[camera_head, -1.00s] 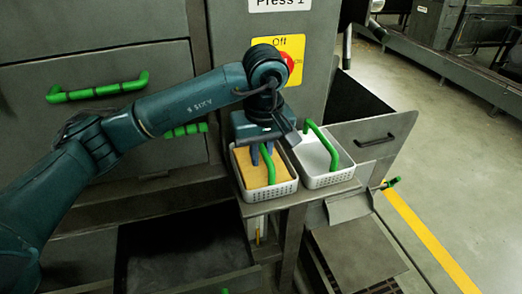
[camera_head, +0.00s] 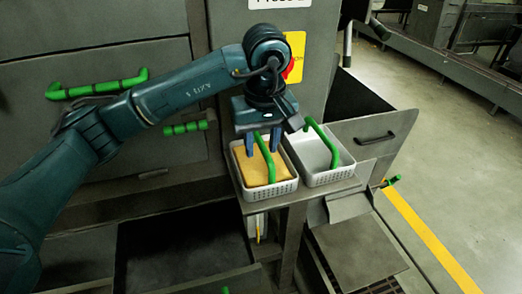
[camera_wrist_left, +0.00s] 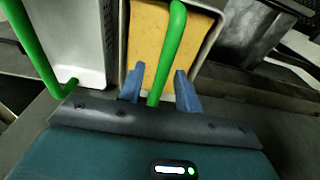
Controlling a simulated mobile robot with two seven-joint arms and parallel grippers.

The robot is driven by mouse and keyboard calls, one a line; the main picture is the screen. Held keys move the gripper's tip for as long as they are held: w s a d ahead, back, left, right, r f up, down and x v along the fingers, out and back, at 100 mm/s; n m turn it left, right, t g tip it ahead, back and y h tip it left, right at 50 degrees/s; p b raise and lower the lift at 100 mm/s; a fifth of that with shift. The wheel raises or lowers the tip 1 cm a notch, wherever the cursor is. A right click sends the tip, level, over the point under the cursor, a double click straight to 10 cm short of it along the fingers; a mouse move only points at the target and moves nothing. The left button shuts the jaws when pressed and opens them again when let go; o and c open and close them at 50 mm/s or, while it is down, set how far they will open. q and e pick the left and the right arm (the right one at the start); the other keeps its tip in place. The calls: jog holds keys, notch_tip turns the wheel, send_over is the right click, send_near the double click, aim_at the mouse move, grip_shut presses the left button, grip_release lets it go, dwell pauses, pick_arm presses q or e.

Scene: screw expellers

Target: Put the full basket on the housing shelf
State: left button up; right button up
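The full basket (camera_head: 281,188) is white with a yellow-orange filling and a green handle. It stands upright on a small grey shelf (camera_head: 300,198) on the front of the press housing. My left gripper (camera_head: 263,148) is above it, its two blue fingers apart on either side of the handle. In the left wrist view the handle (camera_wrist_left: 168,50) passes between the fingers, with gaps on both sides. The basket's filling (camera_wrist_left: 150,35) also shows there. My right gripper is not in view.
A second white basket (camera_head: 343,173), seemingly empty, with a green handle stands close on the right. A yellow switch plate (camera_head: 298,45) is on the housing behind my arm. An open dark drawer (camera_head: 185,250) is at lower left. Open floor lies right.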

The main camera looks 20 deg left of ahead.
pick_arm(q)
jog(key=r, duration=0.6)
jog(key=s+r, duration=0.1)
jog(key=r, duration=0.2)
jog(key=shift+d+r, duration=0.25)
jog(key=shift+d, duration=0.1)
